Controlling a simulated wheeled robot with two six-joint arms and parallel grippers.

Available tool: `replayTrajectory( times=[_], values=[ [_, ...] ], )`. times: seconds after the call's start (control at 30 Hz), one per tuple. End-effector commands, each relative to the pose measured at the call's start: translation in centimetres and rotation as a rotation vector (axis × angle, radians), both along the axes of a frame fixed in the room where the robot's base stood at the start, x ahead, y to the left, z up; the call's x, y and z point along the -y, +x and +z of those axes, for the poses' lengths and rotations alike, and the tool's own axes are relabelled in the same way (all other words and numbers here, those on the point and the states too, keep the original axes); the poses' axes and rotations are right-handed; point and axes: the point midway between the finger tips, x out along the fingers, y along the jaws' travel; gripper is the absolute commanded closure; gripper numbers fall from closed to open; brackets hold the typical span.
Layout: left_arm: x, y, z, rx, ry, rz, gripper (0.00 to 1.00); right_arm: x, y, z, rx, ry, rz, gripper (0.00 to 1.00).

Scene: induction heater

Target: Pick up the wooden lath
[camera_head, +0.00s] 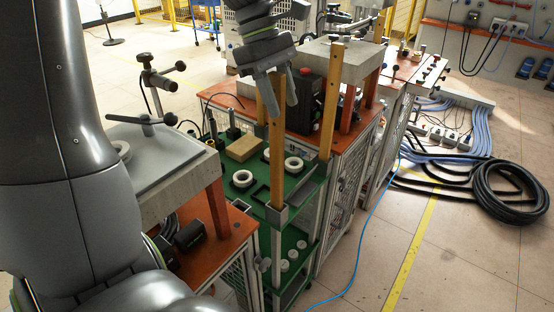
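Several wooden laths stand upright in the corner holders of a green two-tier cart (262,208). The front-left wooden lath (276,165) stands in its dark corner socket, with its top up at my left gripper (280,98). That gripper comes down from the top of the picture, with its fingers apart on either side of the lath's upper end. Contact between fingers and lath cannot be made out. A second lath (330,105) stands to the right, and another (261,98) is partly hidden behind the gripper. My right gripper is out of view.
White rings (243,178) and a cardboard-coloured block (243,148) lie on the cart's top. A grey slab on orange legs (215,205) stands at left, and an orange workbench (300,138) behind. A blue cable (372,215) and coiled black hose (508,190) lie on the floor at right.

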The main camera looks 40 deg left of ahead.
Motion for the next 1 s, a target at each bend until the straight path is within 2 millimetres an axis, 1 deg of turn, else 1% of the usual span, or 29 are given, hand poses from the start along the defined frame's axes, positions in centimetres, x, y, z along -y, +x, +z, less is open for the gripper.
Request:
replayTrajectory(
  times=[0.13,0.17,0.4,0.47,0.83,1.0],
  values=[
    [0.00,0.01,0.01,0.000,0.000,0.000,0.60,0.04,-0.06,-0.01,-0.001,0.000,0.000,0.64],
    [-0.01,0.01,0.02,0.000,0.000,0.000,0.63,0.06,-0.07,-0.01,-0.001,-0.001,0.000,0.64],
    [-0.02,0.02,0.04,0.000,0.001,-0.001,0.94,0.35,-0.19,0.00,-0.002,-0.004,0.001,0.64],
    [-0.02,0.02,0.05,0.000,0.001,-0.001,1.00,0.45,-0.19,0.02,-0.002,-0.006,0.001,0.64],
    [-0.02,0.03,0.09,0.001,0.001,-0.001,1.00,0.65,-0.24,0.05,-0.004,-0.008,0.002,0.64],
    [-0.03,0.03,0.58,0.001,0.001,-0.001,1.00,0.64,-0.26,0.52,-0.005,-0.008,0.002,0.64]
  ],
)
